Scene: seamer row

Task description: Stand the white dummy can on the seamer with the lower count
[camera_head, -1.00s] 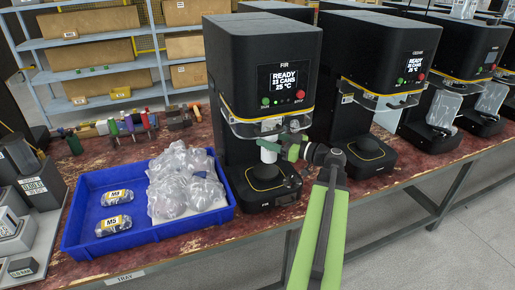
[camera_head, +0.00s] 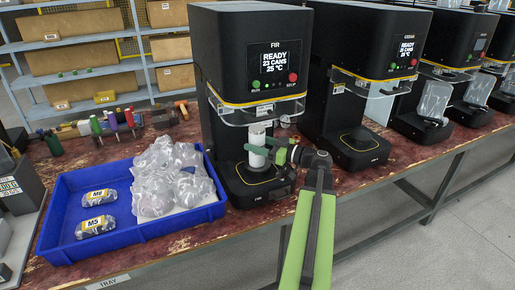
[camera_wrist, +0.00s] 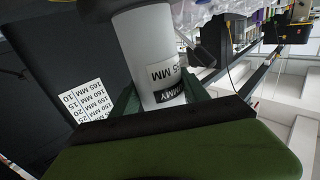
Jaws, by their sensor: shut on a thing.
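The white dummy can (camera_head: 258,146) is upright in my gripper (camera_head: 268,151), inside the working space of the black FIR seamer (camera_head: 232,60). The can is over the round base plate (camera_head: 256,175); I cannot tell whether it touches. The FIR screen (camera_head: 275,57) reads READY, 23 CANS, 25 °C. The CEDAR seamer (camera_head: 352,45) stands to its right, its plate (camera_head: 360,141) empty; its screen (camera_head: 405,49) shows READY, but its count is too small to read surely. In the wrist view the can (camera_wrist: 145,40) sits between my green fingers (camera_wrist: 158,103), its label reading DUMMY.
A blue tray (camera_head: 143,233) with bagged parts and two labelled packs stands left of FIR. Tools (camera_head: 110,122) lie behind it. FIR's clear guard (camera_head: 262,112) hangs close above the can. More seamers (camera_head: 450,60) continue the row to the right.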

